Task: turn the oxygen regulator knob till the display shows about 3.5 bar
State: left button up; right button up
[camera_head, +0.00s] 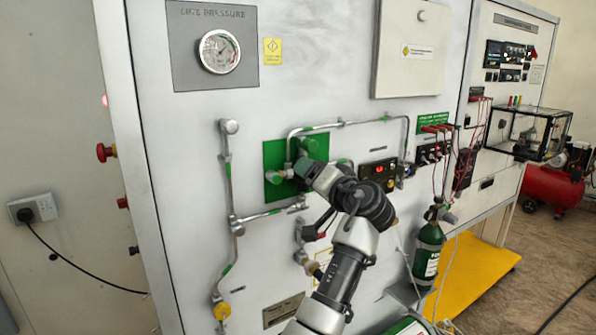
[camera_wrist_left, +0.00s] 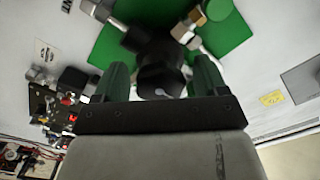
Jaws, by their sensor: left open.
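The regulator knob (camera_wrist_left: 160,80) is black with a small pale mark, in front of a green panel (camera_wrist_left: 110,48). In the wrist view it sits between the two dark green fingers of my left gripper (camera_wrist_left: 162,82). The fingers are open, with a gap visible on both sides of the knob. In the head view my left gripper (camera_head: 301,168) reaches the green panel (camera_head: 273,156) and hides the knob. A small dark display module (camera_head: 379,172) with a lit readout is right of the gripper; its number is too small to read. My right gripper is not in view.
Metal pipes (camera_head: 235,170) run around the green panel. A round pressure gauge (camera_head: 219,52) is above left. A green oxygen cylinder (camera_head: 428,255) and red cables (camera_head: 437,129) are to the right. A white box (camera_head: 411,75) protrudes above.

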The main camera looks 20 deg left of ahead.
pick_arm(q)
jog(key=shift+w+a, duration=0.15)
jog(key=shift+w, duration=0.05)
jog(key=shift+s+d+r, duration=0.1)
jog(key=shift+s+d, duration=0.1)
jog(key=shift+d, duration=0.25)
jog(key=shift+c, duration=2.5)
jog(key=c, duration=0.4)
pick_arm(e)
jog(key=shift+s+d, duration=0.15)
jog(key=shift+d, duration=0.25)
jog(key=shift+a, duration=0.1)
